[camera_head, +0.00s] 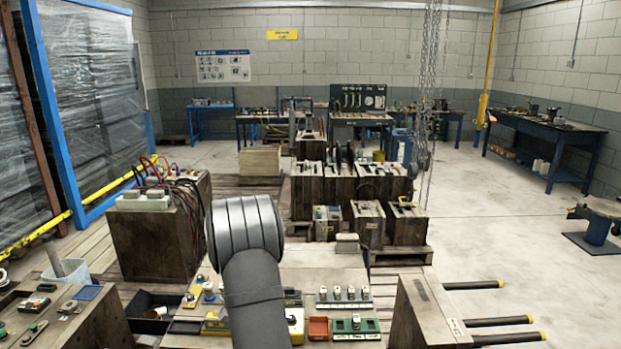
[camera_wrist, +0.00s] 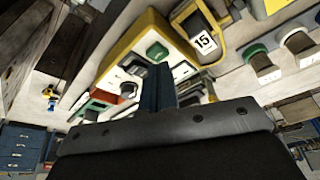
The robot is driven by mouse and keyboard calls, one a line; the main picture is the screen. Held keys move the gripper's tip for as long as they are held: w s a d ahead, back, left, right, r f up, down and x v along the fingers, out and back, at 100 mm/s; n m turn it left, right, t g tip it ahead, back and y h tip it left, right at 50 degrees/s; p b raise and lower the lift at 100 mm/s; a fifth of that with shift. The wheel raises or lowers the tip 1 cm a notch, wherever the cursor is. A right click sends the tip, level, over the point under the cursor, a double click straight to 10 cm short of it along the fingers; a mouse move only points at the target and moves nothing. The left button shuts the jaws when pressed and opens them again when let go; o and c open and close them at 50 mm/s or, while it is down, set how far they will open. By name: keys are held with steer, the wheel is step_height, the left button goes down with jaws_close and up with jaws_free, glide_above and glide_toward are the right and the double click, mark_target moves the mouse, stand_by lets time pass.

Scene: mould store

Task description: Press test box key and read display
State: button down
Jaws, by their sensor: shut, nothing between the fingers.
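The test box shows in the wrist view as a yellow-edged box (camera_wrist: 150,32) with a pale panel carrying a green key, a black knob and other coloured parts. The fingers cover part of the panel, and no display reading is legible. In the head view my arm hides most of the yellow box (camera_head: 294,319) and the gripper.
On the same bench are a red tray (camera_head: 318,328), a green block with pale knobs (camera_head: 356,327) and a row of pale-topped parts (camera_head: 343,296). A dark wooden crate (camera_head: 427,310) stands at right. Open floor (camera_head: 500,240) lies beyond it.

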steer(key=shift+f, duration=0.75)
steer(key=shift+r, duration=3.55)
